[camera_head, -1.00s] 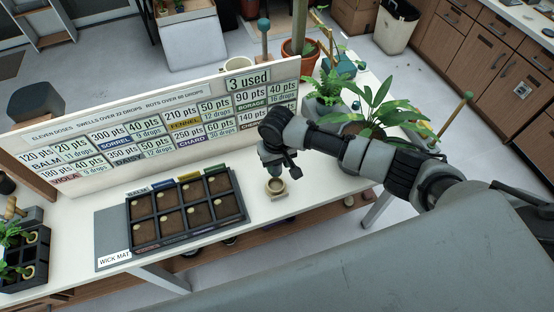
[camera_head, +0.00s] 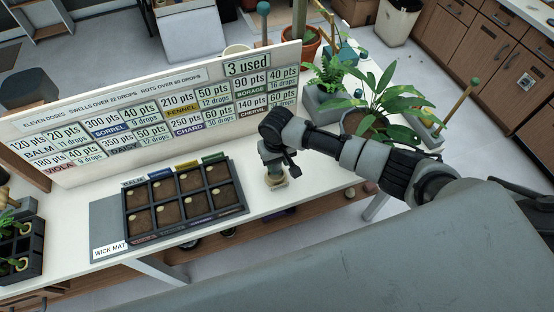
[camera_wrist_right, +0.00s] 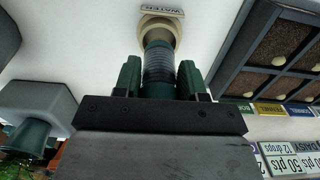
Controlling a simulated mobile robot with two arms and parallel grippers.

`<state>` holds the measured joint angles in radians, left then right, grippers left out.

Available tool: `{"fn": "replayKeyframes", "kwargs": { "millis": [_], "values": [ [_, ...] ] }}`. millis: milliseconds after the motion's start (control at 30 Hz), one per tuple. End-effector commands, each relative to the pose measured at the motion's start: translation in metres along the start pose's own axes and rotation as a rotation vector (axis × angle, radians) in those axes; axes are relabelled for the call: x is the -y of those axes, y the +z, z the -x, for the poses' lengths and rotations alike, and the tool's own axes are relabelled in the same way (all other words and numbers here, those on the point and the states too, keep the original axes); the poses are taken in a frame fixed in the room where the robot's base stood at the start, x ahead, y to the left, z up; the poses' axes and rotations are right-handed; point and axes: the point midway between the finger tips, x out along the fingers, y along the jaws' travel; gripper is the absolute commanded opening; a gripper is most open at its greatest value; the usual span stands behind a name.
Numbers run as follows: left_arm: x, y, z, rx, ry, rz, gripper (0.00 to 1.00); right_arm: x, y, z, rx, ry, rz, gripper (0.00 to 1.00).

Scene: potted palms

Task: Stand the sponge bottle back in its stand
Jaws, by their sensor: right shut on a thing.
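The sponge bottle (camera_wrist_right: 158,66), a ribbed grey cylinder with a dark green part, is between the green fingers of my right gripper (camera_wrist_right: 158,80), which is shut on it. The bottle points down at the beige stand (camera_wrist_right: 160,17), a round holder with a WATER label. In the right wrist view its lower end overlaps the stand's opening; how deep it sits is hidden. In the head view my right gripper (camera_head: 273,164) is directly over the stand (camera_head: 277,184), right of the planter tray. My left gripper is not in view.
A black planter tray (camera_head: 243,207) with soil cells lies on the grey wick mat (camera_head: 103,222) to the left. A price board (camera_head: 100,88) stands behind. Potted plants (camera_head: 378,100) stand to the right, near my right arm. The white table's front edge is close.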

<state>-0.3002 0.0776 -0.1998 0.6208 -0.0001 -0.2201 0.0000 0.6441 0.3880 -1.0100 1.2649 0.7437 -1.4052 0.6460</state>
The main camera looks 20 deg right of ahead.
Motion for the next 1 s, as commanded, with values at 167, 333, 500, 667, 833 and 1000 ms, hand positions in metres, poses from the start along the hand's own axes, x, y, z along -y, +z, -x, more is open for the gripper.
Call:
{"fn": "replayKeyframes", "kwargs": {
  "millis": [167, 333, 500, 667, 833, 1000],
  "values": [
    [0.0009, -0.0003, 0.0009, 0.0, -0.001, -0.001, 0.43, 0.0, -0.0001, 0.0006, 0.0, 0.0, 0.0, 0.16],
    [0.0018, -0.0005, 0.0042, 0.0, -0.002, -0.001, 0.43, 0.0, 0.0, 0.0013, 0.0, 0.0, -0.001, 0.16],
    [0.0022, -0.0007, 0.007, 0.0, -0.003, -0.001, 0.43, 0.0, 0.0001, 0.0011, 0.0, 0.001, 0.0, 0.16],
    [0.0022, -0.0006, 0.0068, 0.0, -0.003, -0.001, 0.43, -0.0001, 0.0001, 0.0002, -0.001, 0.001, 0.0, 0.16],
    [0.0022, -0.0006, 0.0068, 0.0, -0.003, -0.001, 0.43, 0.0, 0.0001, 0.0003, 0.0, 0.0, 0.0, 0.16],
    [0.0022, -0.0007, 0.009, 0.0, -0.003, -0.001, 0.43, 0.0001, 0.0002, 0.0008, 0.0, 0.0, 0.0, 0.16]
  ]
}}
